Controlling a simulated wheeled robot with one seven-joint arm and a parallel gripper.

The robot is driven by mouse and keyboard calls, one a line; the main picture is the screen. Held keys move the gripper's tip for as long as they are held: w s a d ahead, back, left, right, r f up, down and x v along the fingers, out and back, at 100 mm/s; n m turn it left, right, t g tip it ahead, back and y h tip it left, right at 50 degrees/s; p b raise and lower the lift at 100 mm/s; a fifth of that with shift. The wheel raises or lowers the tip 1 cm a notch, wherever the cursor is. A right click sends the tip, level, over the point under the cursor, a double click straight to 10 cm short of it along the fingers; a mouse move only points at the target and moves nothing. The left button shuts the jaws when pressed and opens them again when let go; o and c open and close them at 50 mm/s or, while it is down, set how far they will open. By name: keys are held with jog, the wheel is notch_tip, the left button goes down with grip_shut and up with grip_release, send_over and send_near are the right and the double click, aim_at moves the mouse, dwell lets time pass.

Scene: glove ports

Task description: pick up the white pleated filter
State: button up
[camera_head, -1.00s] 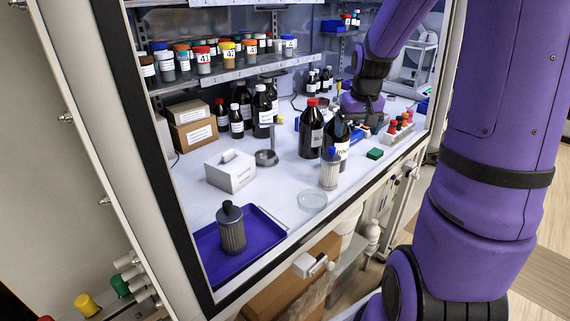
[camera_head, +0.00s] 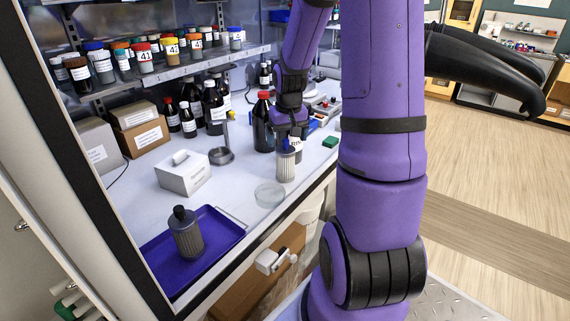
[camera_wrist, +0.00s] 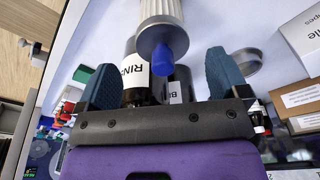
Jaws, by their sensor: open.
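The white pleated filter (camera_head: 286,165) stands upright on the white bench, a pale ribbed cylinder with a blue tip on top. In the wrist view the filter (camera_wrist: 161,22) shows at the top centre, its blue tip pointing toward my gripper. My gripper (camera_wrist: 168,75) is open, its two teal fingers on either side of the blue tip and no contact visible. In the head view my gripper (camera_head: 290,132) is just above and behind the filter, partly hidden. A grey pleated filter (camera_head: 187,234) with a dark cap stands in the blue tray (camera_head: 225,225) at the front left.
Dark bottles stand close behind the filter, including a red-capped one (camera_head: 263,122) and one labelled "RIN" (camera_wrist: 134,72). A glass dish (camera_head: 269,195) lies in front. A white tissue box (camera_head: 182,173) and a metal stand (camera_head: 222,155) are to the left.

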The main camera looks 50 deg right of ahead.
aim_at(286, 159)
jog(key=shift+w+f, duration=0.2)
jog(key=shift+f, duration=0.75)
jog(key=shift+w+f, duration=0.15)
jog(key=shift+f, duration=0.75)
jog(key=shift+c, duration=0.4)
jog(key=c, duration=1.3)
jog(key=shift+o, duration=0.2)
